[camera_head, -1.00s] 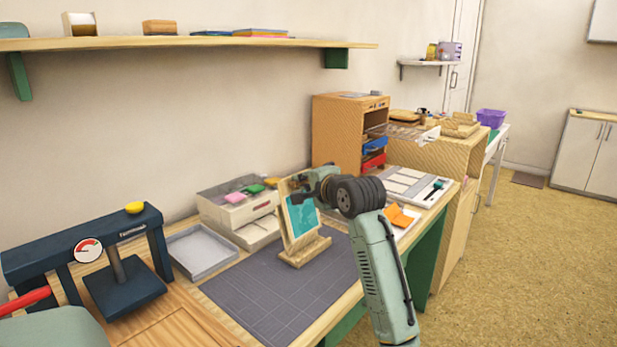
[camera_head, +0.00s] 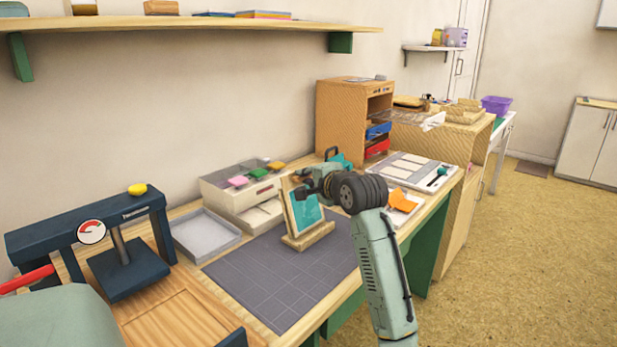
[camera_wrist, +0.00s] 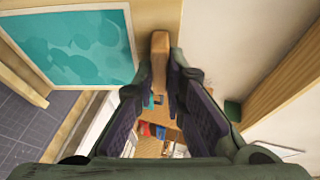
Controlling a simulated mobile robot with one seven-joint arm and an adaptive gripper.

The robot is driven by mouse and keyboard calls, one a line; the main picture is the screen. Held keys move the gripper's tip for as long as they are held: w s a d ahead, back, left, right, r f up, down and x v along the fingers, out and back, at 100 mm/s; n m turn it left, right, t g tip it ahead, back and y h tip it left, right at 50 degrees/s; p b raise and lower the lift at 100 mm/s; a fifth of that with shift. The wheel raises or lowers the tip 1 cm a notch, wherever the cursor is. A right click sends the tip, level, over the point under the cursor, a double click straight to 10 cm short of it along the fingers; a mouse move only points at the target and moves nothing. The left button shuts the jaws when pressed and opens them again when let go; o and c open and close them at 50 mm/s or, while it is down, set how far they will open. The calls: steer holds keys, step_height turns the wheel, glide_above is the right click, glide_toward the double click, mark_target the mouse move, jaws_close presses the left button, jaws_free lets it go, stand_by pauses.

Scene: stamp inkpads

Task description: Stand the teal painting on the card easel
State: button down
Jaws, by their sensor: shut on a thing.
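The teal painting (camera_head: 307,211), with a pale border, leans upright against the wooden card easel (camera_head: 308,239), above its base ledge. The painting also fills the upper left of the wrist view (camera_wrist: 75,45). My gripper (camera_head: 303,190) is at the painting's upper part and hides some of it. In the wrist view, my gripper (camera_wrist: 160,75) is shut on a brown wooden piece (camera_wrist: 159,52), beside the painting. I cannot tell whether this piece belongs to the easel. The contact between painting and ledge is not clear.
The easel stands on a grey gridded mat (camera_head: 265,280). A grey tray (camera_head: 205,236) and a dark press (camera_head: 125,265) are to its left. A box with coloured pads (camera_head: 240,192) stands behind. Orange paper (camera_head: 400,200) lies to the right. The mat's front is clear.

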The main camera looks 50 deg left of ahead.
steer(key=shift+f, duration=0.35)
stand_by(0.4)
steer(key=c, duration=1.6)
jaws_free()
steer(key=shift+o, duration=0.2)
steer(key=v, duration=1.2)
steer(key=shift+s+r, duration=0.1)
